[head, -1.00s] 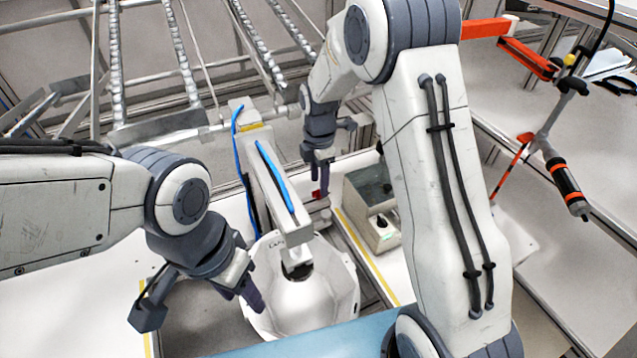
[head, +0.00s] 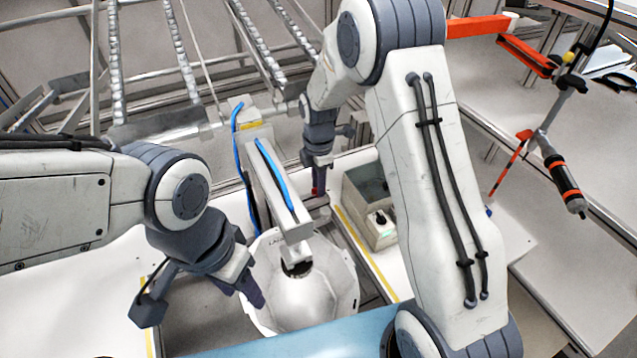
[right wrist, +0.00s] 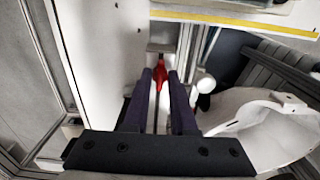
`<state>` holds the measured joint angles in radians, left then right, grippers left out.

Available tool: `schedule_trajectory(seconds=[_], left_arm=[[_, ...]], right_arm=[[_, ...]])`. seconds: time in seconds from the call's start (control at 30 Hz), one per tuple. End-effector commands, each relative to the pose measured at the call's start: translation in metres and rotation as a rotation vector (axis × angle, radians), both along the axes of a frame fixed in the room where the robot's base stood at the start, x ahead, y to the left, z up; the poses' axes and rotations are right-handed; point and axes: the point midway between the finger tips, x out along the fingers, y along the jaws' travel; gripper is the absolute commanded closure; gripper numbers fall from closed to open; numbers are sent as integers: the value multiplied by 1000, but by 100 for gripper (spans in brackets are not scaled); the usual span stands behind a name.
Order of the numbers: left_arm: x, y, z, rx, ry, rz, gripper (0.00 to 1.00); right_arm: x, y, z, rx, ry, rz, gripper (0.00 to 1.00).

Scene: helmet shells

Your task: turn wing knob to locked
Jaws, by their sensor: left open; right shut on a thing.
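The red wing knob (right wrist: 160,73) shows between my right fingertips in the right wrist view. In the head view only a small red patch of the knob (head: 315,192) shows beside the fingers. My right gripper (head: 319,187) points down at it, behind the white helmet shell (head: 336,318), and is shut on the knob. The right gripper's dark fingers (right wrist: 160,85) lie along both sides of it. The knob's exact angle is hard to tell. My left gripper (head: 252,292) is open and empty at the shell's left rim.
A grey fixture beam (head: 268,180) with blue hoses reaches over the shell. A control box (head: 372,205) stands right of the knob. An orange-banded tool (head: 562,175) hangs at the right. Metal roller rails (head: 185,50) stand behind.

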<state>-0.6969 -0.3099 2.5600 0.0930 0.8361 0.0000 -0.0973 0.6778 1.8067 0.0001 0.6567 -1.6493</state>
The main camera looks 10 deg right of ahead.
Motion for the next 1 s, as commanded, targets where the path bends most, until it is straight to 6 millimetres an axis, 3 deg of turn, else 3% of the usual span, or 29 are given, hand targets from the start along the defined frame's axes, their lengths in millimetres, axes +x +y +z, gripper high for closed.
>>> schedule_trajectory(seconds=[0.37, 1.0], left_arm=[[0, 0, 2, 0, 0, 0, 50], [0, 0, 6, 0, 0, 0, 50]], right_arm=[[0, 0, 1, 0, 1, -209, 100], [0, 0, 1, -1, 0, -813, 100]])
